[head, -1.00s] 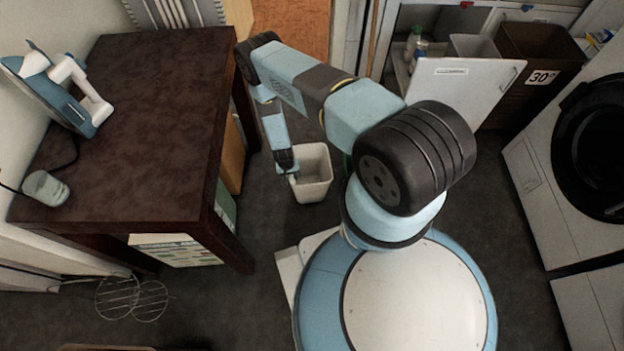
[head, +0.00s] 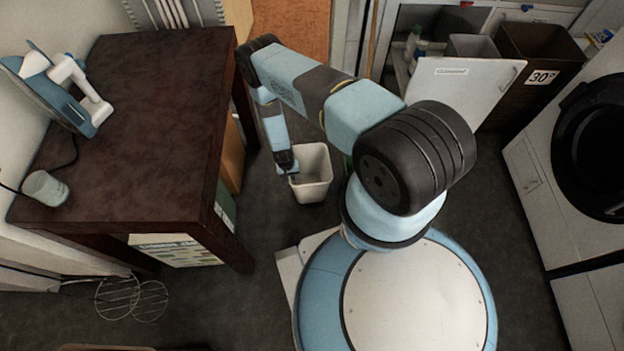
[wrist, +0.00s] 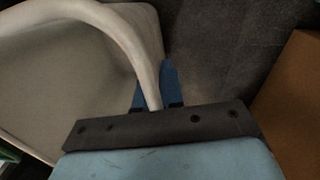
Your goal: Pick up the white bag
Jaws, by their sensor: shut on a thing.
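The white bag shows as a pale, stiff, bin-shaped container (head: 318,190), open at the top, below my arm on the dark floor. My gripper (head: 291,177) is at the container's left edge in the head view. In the wrist view my gripper (wrist: 155,88) is shut on the rim. The container looks upright. I cannot tell whether its base touches the floor.
A dark wooden table (head: 150,120) with an iron (head: 65,85) stands close on the left. An orange-brown panel (head: 232,155) is beside the table, near my gripper. A washing machine (head: 540,200) stands right. Dark floor (head: 290,225) is clear in front of the container.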

